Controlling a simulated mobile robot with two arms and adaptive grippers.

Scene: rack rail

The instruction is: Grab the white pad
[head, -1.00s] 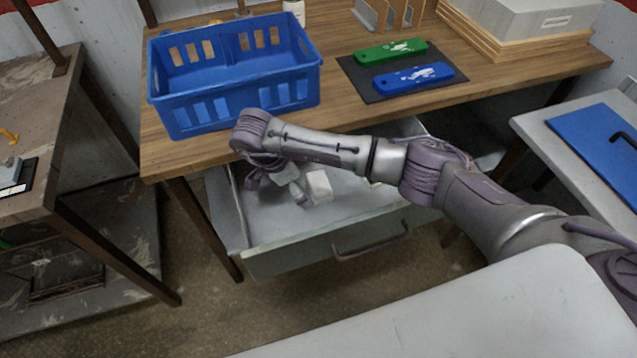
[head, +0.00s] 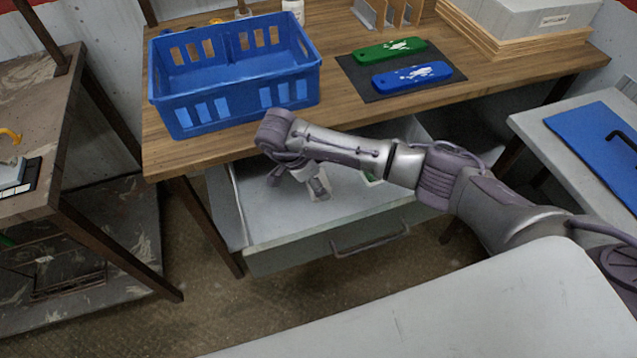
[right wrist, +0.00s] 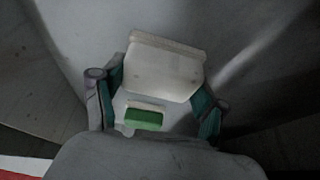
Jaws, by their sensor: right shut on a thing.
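The white pad (right wrist: 165,66) is a pale, thick block between the fingers of my right gripper (right wrist: 160,88) in the right wrist view. The fingers are shut on its two sides. In the head view my right gripper (head: 298,184) points down into the open drawer, and a little of the white pad (head: 321,192) shows by its fingers; the rest is hidden. I cannot tell whether the pad is clear of the drawer floor. My left gripper is not in view.
The open drawer (head: 290,222) hangs under the wooden table (head: 510,72). A green and white thing (head: 370,178) lies in it, partly behind my arm. A blue crate (head: 235,108) stands above at left. Green and blue tools lie on a dark mat (head: 385,95).

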